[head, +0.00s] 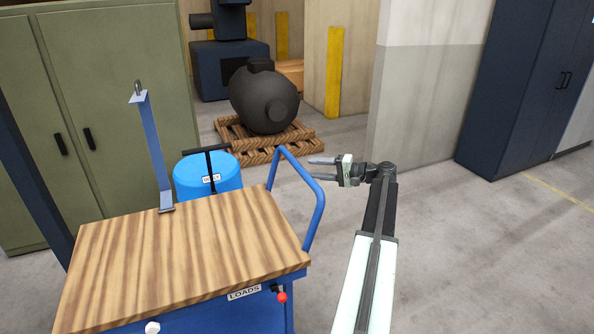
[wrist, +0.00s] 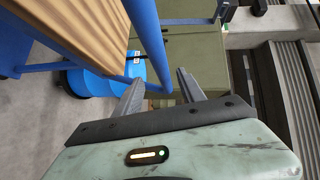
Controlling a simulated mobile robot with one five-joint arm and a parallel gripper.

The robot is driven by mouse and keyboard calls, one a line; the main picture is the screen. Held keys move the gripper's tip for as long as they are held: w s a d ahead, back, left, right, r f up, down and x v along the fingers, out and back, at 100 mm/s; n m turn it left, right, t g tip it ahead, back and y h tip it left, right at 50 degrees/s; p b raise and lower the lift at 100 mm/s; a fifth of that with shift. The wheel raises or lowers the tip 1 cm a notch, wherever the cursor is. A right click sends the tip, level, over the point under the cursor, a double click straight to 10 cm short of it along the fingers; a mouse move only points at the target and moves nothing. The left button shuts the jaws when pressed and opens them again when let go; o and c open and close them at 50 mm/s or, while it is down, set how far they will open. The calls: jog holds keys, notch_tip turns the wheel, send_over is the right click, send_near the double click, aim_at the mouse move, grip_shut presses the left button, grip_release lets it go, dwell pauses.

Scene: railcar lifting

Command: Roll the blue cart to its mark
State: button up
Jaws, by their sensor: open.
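The blue cart (head: 186,257) stands at the lower left in the head view, with a wooden top, a "LOADS" label and a red knob on its front. Its blue tube handle (head: 316,219) rises at its right end. My gripper (head: 314,168) is open and empty, with its fingers pointing left near the upper part of the handle. In the wrist view the handle (wrist: 150,45) runs down toward the gap between the open fingertips (wrist: 160,84). I cannot tell whether they touch it. No mark for the cart can be made out.
A blue drum (head: 207,177) stands behind the cart. A dark round tank (head: 263,98) sits on a wooden pallet (head: 268,147) further back. Green cabinets (head: 118,90) stand at left, a navy cabinet (head: 520,85) at right. The floor at right is clear, with a yellow line.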

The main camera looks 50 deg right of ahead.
aim_at(300, 168)
jog(key=x, duration=0.6)
jog(key=shift+w+a+b, duration=0.15)
jog(key=shift+w+b, duration=0.1)
jog(key=shift+b, duration=0.1)
jog(key=shift+c, duration=0.4)
grip_shut()
jog(key=shift+s+a+f, duration=0.1)
jog(key=shift+f, duration=0.05)
dwell(0.4)
